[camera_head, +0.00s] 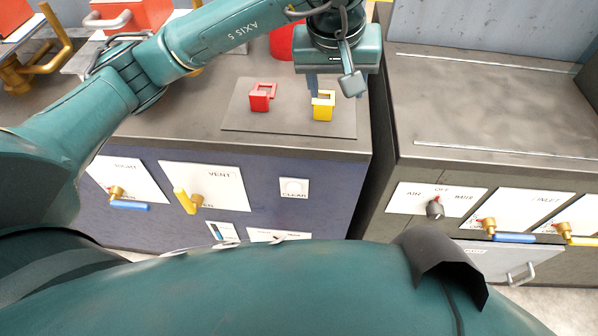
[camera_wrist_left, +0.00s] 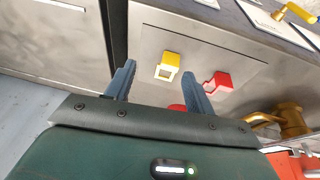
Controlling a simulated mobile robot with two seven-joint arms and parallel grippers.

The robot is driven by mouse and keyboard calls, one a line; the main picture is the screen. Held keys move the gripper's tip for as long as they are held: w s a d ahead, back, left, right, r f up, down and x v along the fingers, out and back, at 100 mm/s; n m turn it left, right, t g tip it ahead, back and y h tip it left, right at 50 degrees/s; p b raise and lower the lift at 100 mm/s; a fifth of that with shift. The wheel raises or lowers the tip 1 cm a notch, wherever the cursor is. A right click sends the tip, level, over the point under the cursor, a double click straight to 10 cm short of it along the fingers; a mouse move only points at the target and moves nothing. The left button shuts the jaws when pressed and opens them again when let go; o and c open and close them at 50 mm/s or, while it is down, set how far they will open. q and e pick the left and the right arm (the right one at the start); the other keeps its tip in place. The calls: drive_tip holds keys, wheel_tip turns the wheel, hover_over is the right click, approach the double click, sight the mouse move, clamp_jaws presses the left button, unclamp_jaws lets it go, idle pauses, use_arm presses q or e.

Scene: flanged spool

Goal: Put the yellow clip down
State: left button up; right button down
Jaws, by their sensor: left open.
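The yellow clip (camera_head: 323,106) stands on a dark flat mat (camera_head: 290,120) on the left counter, near its front right corner. In the left wrist view the yellow clip (camera_wrist_left: 168,66) lies ahead of the fingertips, between their lines and apart from both. My left gripper (camera_head: 335,90) is at the clip in the head view, its fingers pointing down. It also shows in the left wrist view (camera_wrist_left: 157,76), with its two blue-grey fingers spread and nothing between them. A red clip (camera_head: 262,97) stands on the mat to the left; it also shows in the left wrist view (camera_wrist_left: 217,84). My right gripper is not seen.
A red round object (camera_head: 282,42) stands behind the mat, partly hidden by my arm. The counter front carries a yellow-handled VENT valve (camera_head: 186,199) and a CLEAR button (camera_head: 294,188). A gap separates it from the right counter (camera_head: 490,110), whose top is mostly bare.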

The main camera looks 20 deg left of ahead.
use_arm(q)
drive_tip(key=s+d+f+n+g+h, duration=0.2)
drive_tip(key=s+d+f+g+h, duration=0.35)
drive_tip(key=s+d, duration=0.35)
drive_tip(key=s+d+r+n+g+h, duration=0.4)
drive_tip(key=s+d+r+n+h, duration=0.4)
drive_tip(key=h, duration=0.4)
drive_tip(key=w+a+r+n+t+h, duration=0.35)
drive_tip(key=w+n+t+h, duration=0.25)
drive_tip(key=n+t, duration=0.85)
drive_tip(key=w+a+f+n+t+y, duration=0.2)
drive_tip(key=a+f+n+t+y, duration=0.25)
drive_tip(key=n, duration=0.85)
drive_tip(key=w+a+f+n+t+y, duration=0.35)
drive_tip(key=n+t+y, duration=0.2)
drive_tip(key=n, duration=0.65)
drive_tip(key=s+a+f+n+g+y, duration=0.3)
drive_tip(key=f+n, duration=0.5)
drive_tip(key=f, duration=0.3)
drive_tip(key=s+a+f+n+g+y, duration=0.4)
drive_tip(key=s+f+n+y, duration=0.2)
drive_tip(key=f+n, duration=0.3)
drive_tip(key=shift+s+f, duration=0.35)
drive_tip(key=shift+f, duration=0.6)
